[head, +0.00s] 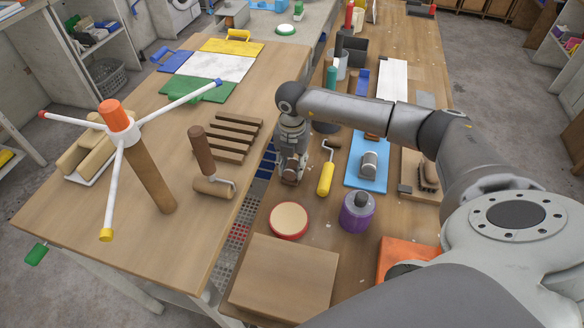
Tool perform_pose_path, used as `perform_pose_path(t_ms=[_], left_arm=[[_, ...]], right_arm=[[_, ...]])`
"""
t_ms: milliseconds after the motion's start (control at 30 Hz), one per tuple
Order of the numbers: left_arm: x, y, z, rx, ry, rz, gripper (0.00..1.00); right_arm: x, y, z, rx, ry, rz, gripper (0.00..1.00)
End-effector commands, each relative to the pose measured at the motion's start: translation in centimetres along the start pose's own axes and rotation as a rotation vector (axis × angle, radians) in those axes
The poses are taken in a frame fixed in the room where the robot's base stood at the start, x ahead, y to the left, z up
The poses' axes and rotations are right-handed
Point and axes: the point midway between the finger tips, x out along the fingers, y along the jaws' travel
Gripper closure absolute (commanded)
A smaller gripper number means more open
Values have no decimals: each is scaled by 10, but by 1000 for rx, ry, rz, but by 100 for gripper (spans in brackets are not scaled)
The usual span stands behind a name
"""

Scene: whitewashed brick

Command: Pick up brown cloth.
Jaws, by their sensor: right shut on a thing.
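My right gripper (291,172) points down at the inner edge of the right-hand table, beside the gap between the two tables. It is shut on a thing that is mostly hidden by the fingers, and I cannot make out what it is. No brown cloth is clearly recognisable. A small dark brown item (428,176) lies on a board at the right, and I cannot tell if it is cloth. My left gripper is not in view.
Near the gripper are a yellow-handled roller (326,172), a red-rimmed round tin (289,220), a purple jar (357,212) and a blue mat (366,164). A wooden block (284,279) lies in front. The left table holds slats (225,140) and a three-armed stand (122,128).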

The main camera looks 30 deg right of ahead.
Motion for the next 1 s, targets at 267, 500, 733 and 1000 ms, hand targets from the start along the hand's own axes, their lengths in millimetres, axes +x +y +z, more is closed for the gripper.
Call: perform_pose_path(t_ms=[267,500,733,1000], left_arm=[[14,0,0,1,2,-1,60],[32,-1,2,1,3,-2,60],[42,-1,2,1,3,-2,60],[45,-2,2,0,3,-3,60]], right_arm=[[-44,-13,20,5,-6,2,92],[-87,-43,61,8,-4,1,92],[-109,-68,97,4,-1,1,92],[-120,-80,114,0,-1,0,92]])
